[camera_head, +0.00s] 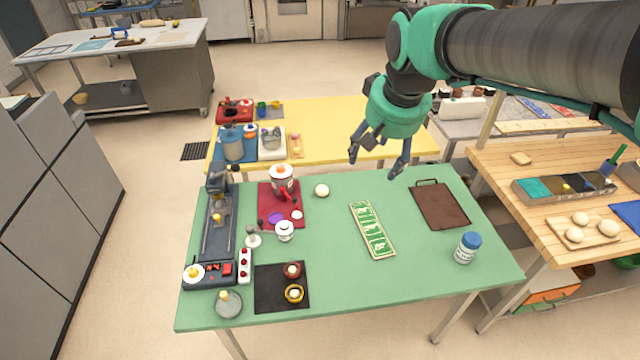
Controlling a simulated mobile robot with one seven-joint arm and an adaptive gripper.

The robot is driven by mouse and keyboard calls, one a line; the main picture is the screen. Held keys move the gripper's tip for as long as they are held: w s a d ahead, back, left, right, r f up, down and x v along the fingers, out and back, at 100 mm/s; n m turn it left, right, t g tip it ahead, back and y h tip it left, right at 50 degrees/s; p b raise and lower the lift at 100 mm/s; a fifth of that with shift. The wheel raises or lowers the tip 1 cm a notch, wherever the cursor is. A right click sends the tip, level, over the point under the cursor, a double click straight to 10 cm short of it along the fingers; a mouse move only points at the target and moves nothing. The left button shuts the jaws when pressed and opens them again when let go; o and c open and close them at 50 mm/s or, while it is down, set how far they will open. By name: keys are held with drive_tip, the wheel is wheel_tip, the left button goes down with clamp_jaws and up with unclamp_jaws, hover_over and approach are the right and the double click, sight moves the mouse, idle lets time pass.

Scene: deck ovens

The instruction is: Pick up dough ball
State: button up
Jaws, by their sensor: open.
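A pale round dough ball (321,190) lies on the green table (335,290), just right of the red mat. Several similar pale balls (580,218) sit on a small board (566,236) on the wooden table at the right. My gripper (373,166) is open and empty, its fingers pointing down. In the picture it is above and to the right of the single ball, near the green table's back edge. Its exact height above the table is hard to tell.
A red mat (271,212) with a blender (282,182) is left of the ball. The yellow table (330,115) is behind.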

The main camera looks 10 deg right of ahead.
drive_tip(key=w+a+f+g+p, duration=0.1)
drive_tip(key=w+f+p, duration=0.15)
drive_tip(key=w, duration=1.35)
drive_tip(key=g+p, duration=0.3)
drive_tip(key=p, duration=0.2)
hover_over(322, 187)
wheel_tip(322, 187, down, 35)
drive_tip(key=shift+s+m, duration=0.15)
drive_tip(key=shift+m, duration=0.25)
drive_tip(key=shift+f+p, duration=0.35)
drive_tip(key=shift+f, duration=3.85)
drive_tip(key=shift+f, duration=0.15)
drive_tip(key=shift+f+p, duration=0.3)
drive_tip(key=shift+f, duration=2.15)
